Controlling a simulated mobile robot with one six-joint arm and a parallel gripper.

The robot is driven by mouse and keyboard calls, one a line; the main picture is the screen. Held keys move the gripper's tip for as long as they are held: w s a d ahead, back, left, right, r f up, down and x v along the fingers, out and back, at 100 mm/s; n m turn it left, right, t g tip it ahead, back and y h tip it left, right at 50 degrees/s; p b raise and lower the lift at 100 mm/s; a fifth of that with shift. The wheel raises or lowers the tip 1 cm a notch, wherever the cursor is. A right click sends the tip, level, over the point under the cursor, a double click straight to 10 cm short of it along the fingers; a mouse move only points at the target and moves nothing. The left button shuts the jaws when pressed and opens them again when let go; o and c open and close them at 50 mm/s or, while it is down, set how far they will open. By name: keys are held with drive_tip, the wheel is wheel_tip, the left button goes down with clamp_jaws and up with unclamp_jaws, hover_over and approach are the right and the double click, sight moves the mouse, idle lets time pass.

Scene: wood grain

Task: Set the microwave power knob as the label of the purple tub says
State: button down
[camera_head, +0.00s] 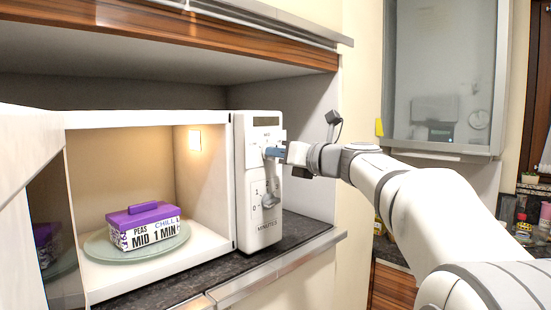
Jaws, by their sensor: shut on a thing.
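The microwave (148,118) stands on the counter with its door open at the left and its inside lit. The purple tub (145,232), with a purple lid and handle, sits on the glass turntable (104,253) inside. Its label reads "PEAS", "CHILL", "MID" and "1 MIN". The control panel (247,197) is on the right, with a lower knob (268,200) above the word "MINUTES". My gripper (276,152) is at the upper part of the panel, shut on the power knob, which its fingers mostly hide. I cannot read the knob's setting.
The dark counter edge (290,250) runs in front of the microwave. A shelf (180,35) is above it. A frosted cabinet door (440,75) and several small jars (522,215) are at the right.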

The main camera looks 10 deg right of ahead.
drive_tip(key=shift+f+b, duration=0.25)
drive_tip(key=shift+b, duration=0.15)
drive_tip(key=n+b, duration=0.2)
drive_tip(key=shift+n, duration=0.3)
drive_tip(key=c, duration=1.3)
unclamp_jaws()
drive_tip(key=shift+r, duration=0.2)
drive_tip(key=shift+w, duration=0.1)
drive_tip(key=b+v, duration=0.2)
drive_tip(key=v, duration=0.5)
drive_tip(key=shift+b, duration=0.3)
drive_tip(key=shift+r, duration=0.1)
